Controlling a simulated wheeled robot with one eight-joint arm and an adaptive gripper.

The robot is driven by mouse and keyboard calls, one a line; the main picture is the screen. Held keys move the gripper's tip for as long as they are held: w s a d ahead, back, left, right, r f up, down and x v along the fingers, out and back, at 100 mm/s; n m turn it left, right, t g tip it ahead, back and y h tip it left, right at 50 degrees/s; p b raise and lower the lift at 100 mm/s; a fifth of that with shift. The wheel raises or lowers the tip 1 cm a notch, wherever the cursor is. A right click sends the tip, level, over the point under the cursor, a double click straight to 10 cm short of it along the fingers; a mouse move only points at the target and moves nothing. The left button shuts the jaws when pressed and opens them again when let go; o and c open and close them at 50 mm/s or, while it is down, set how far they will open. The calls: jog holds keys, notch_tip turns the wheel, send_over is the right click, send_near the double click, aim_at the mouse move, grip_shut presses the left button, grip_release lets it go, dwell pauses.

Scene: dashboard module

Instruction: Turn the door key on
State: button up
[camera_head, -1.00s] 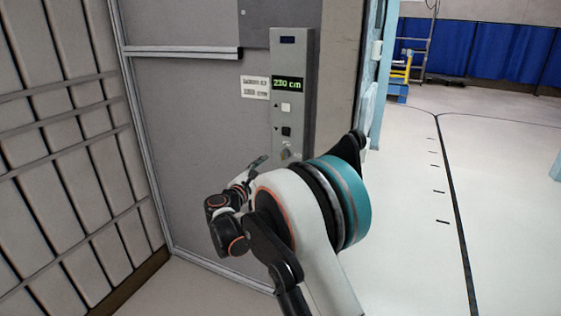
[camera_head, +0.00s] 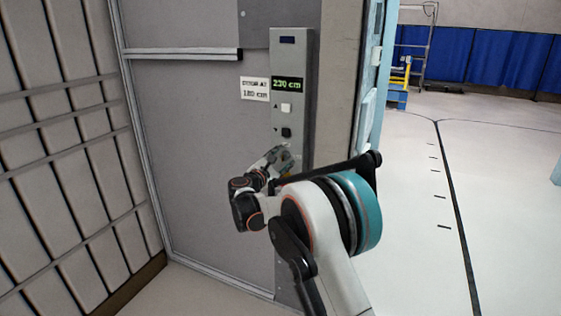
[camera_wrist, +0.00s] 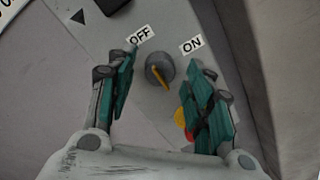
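The door key (camera_wrist: 160,69) shows in the wrist view as a round dark grey knob with an orange bar, slanting from upper left to lower right. An OFF label (camera_wrist: 140,36) is at its upper left and an ON label (camera_wrist: 191,44) at its upper right. My gripper (camera_wrist: 170,60) is open, with one teal-padded finger on each side of the key and visible gaps to both. In the head view my gripper (camera_head: 284,158) is at the lower part of the grey control panel (camera_head: 300,60) and hides the key there.
The panel has a display (camera_head: 287,84) reading 230 cm, a white button (camera_head: 286,107) and a dark button (camera_head: 286,132). A red and yellow part (camera_wrist: 182,124) is partly hidden behind the right finger. Open floor (camera_head: 490,200) lies to the right.

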jog(key=c, duration=1)
jog(key=shift+o, duration=0.2)
jog(key=m+p, duration=0.1)
jog(key=m, duration=0.3)
jog(key=shift+r+m, duration=0.1)
jog(key=shift+m, duration=0.3)
jog(key=m+p, duration=0.1)
jog(key=m, duration=0.3)
jog(key=shift+y, duration=0.3)
jog(key=shift+s+d+m+y+p, duration=0.1)
jog(key=shift+m+y+p, duration=0.4)
jog(key=shift+m, duration=3.6)
